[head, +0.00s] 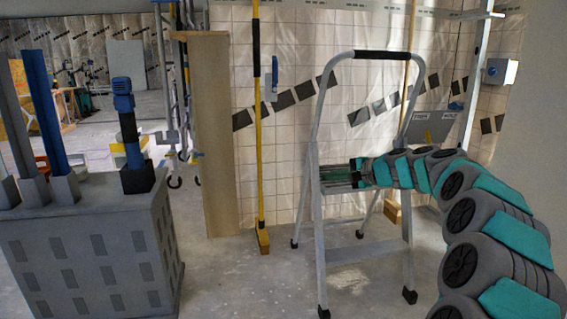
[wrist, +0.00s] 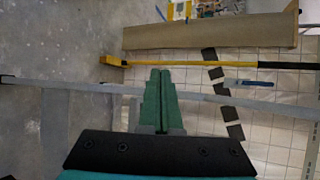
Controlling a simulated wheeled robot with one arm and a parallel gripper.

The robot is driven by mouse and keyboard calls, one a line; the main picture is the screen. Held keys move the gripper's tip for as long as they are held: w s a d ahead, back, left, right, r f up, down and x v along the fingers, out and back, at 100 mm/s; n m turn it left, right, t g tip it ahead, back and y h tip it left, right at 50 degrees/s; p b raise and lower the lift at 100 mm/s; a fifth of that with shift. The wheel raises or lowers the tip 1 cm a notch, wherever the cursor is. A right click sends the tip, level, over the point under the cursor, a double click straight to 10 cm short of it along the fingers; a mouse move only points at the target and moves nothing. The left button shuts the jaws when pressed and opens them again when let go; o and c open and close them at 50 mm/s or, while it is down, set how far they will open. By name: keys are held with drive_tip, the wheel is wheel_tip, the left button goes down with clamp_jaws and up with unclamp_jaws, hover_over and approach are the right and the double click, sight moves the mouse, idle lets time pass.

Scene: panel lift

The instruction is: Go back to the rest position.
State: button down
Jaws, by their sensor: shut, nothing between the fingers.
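My gripper (head: 336,173) is at the end of my arm, which reaches in from the right in the head view. It points left, level with the upper part of the step ladder (head: 318,205), and the ladder's rails partly overlap it. In the wrist view my gripper (wrist: 160,72) shows two green fingers side by side, shut with nothing between them. A grey ladder rail (wrist: 240,102) runs across the view close to the fingers; I cannot tell whether they touch.
A wooden board (head: 208,135) and a yellow pole (head: 258,140) stand by the tiled wall. A grey block (head: 90,245) with upright tools stands at left. Bare floor (head: 235,285) lies between block and ladder.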

drive_tip(key=s+a+f+n+g+h, duration=0.1)
drive_tip(key=s+a+f+n+g, duration=0.2)
drive_tip(key=s, duration=0.7)
drive_tip(key=s+a+f+n+g+h, duration=0.1)
drive_tip(key=s+a+n+g, duration=0.1)
drive_tip(key=s+a, duration=0.5)
drive_tip(key=s+a+f+n+g+h, duration=0.1)
drive_tip(key=s+f+n+g, duration=0.15)
drive_tip(key=s, duration=0.95)
drive_tip(key=s+d+f+n+g+h, duration=0.15)
drive_tip(key=s+d+f, duration=0.25)
drive_tip(key=s, duration=0.6)
drive_tip(key=s+d+f+n+g+h, duration=0.1)
drive_tip(key=s+d+f+h, duration=0.25)
drive_tip(key=s, duration=0.65)
drive_tip(key=s+d+f+n+g+h, duration=0.15)
drive_tip(key=s+d+f, duration=0.3)
drive_tip(key=s, duration=0.55)
wheel_tip(320, 180, up, 16)
drive_tip(key=p, duration=1.5)
drive_tip(key=shift+d, duration=0.15)
